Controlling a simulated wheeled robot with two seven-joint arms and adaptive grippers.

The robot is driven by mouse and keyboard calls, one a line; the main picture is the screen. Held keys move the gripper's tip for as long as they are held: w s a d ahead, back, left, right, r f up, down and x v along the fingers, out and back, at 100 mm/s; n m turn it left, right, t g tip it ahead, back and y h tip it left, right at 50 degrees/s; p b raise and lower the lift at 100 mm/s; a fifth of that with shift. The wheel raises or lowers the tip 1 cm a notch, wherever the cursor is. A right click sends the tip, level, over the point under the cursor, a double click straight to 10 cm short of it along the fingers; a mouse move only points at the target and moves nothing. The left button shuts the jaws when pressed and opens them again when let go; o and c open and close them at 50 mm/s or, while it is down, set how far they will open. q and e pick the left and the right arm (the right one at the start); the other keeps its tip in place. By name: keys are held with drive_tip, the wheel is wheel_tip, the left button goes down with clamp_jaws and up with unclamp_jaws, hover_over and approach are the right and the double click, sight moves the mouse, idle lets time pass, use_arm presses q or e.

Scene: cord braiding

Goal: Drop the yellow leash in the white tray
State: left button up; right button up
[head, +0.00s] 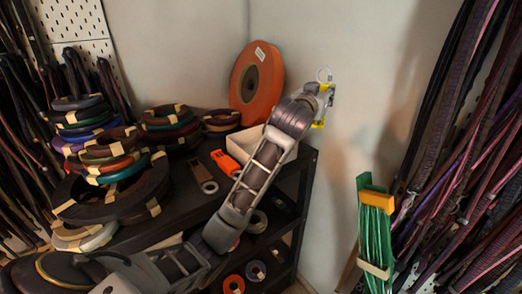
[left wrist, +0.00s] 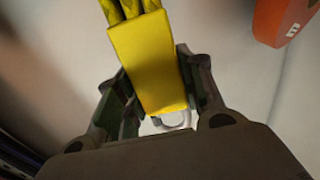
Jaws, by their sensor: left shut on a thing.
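My left gripper (head: 324,96) is raised at the far end of my arm, to the right of the shelf in the head view. It is shut on the yellow leash (head: 319,124). In the left wrist view, the flat yellow leash (left wrist: 148,62) sits between the two fingers of the left gripper (left wrist: 150,82), with strands running off the top edge and a pale metal loop at its lower end. The white tray (head: 241,143) stands on the shelf top, lower and to the left of the gripper, and my forearm hides part of it. My right gripper is not in view.
A large orange disc (head: 257,84) leans on the wall behind the tray. An orange tool (head: 227,163) lies beside the tray. Several coiled cords (head: 110,172) fill the shelf's left side. Green cords (head: 375,235) and dark hanging cords (head: 470,130) are at right.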

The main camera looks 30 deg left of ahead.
use_arm(q)
drive_tip(key=w+a+r+n+g+y, duration=0.1)
drive_tip(key=w+a+r+n+y, duration=0.15)
drive_tip(key=r, duration=0.25)
drive_tip(key=w+a+r+n+y, duration=0.2)
drive_tip(key=a+r+y, duration=0.2)
drive_tip(key=r, duration=0.1)
drive_tip(key=s+a+f+n+g+y, duration=0.8)
drive_tip(key=a+f+n+g+y, duration=0.2)
drive_tip(key=a+f+g, duration=0.2)
drive_tip(key=shift+s+a+f, duration=0.15)
drive_tip(key=shift+a+f, duration=0.4)
drive_tip(key=shift+a, duration=0.25)
drive_tip(key=shift+f+y, duration=0.15)
drive_tip(key=shift+y, duration=0.1)
wheel_tip(320, 180, down, 6)
drive_tip(key=shift+r+b, duration=0.1)
drive_tip(key=shift+b, duration=0.7)
